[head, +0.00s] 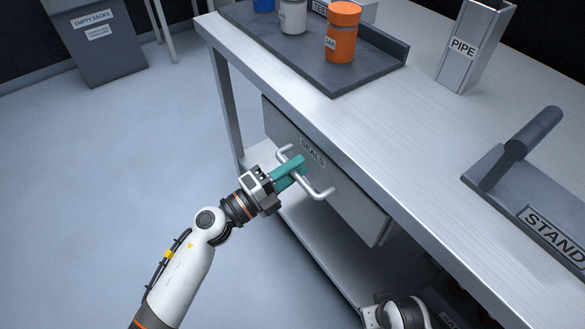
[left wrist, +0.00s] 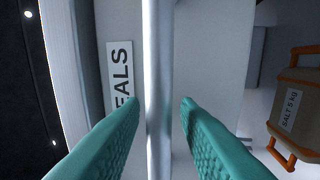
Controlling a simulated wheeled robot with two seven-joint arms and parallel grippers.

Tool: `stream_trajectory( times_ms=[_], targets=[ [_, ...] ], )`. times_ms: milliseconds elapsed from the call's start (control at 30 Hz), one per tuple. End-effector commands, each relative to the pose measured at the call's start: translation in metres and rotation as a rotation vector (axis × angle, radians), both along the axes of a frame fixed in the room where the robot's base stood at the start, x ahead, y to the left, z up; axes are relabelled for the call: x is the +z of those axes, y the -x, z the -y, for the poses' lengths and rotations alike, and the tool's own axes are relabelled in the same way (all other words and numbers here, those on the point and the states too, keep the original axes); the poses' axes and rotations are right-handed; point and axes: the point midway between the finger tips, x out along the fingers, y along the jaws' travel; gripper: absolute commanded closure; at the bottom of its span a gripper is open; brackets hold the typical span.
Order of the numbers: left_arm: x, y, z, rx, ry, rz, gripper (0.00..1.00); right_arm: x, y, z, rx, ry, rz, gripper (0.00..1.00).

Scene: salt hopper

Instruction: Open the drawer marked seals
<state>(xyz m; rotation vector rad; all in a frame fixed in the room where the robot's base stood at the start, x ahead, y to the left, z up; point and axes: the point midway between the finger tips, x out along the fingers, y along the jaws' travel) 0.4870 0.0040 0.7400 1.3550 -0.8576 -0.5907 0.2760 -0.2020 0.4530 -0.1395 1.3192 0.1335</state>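The drawer (head: 350,195) labelled SEALS is under the worktop and looks closed. Its bar handle (head: 318,189) stands out from the front. My left gripper (head: 299,169) is at the middle of the handle, with its teal fingers on either side of the bar. In the left wrist view the handle (left wrist: 158,80) runs between the two open fingertips (left wrist: 160,103), with gaps on both sides. The SEALS label (left wrist: 120,80) is partly hidden by a finger there. My right gripper is not in view; only part of my right arm shows at the bottom.
The worktop holds a tray (head: 335,82) with an orange-lidded jar (head: 341,45), a PIPE holder (head: 465,60) and a dark STAND (head: 500,185). A SALT 5 kg container (left wrist: 295,105) shows at right in the left wrist view. Open floor (head: 90,190) lies left of the bench.

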Motion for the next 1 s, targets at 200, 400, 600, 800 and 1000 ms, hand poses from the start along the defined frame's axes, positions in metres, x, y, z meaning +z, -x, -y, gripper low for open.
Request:
stream_trajectory(
  times_ms=[200, 400, 600, 800, 1000],
  targets=[
    [0.0, 0.0, 0.0, 0.0, 0.0, 0.0, 1.0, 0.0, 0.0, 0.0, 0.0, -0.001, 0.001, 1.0],
    [0.0, 0.0, -0.001, 0.0, 0.0, 0.0, 1.0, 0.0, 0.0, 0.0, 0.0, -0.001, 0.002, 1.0],
    [-0.001, 0.009, -0.013, 0.001, -0.002, -0.002, 1.0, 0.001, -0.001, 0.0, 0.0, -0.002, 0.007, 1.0],
    [-0.002, 0.036, -0.049, -0.001, -0.005, -0.003, 1.0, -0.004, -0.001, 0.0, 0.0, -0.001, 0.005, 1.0],
    [-0.004, 0.072, -0.098, -0.001, -0.005, -0.005, 1.0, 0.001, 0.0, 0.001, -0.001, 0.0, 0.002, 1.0]
  ],
)
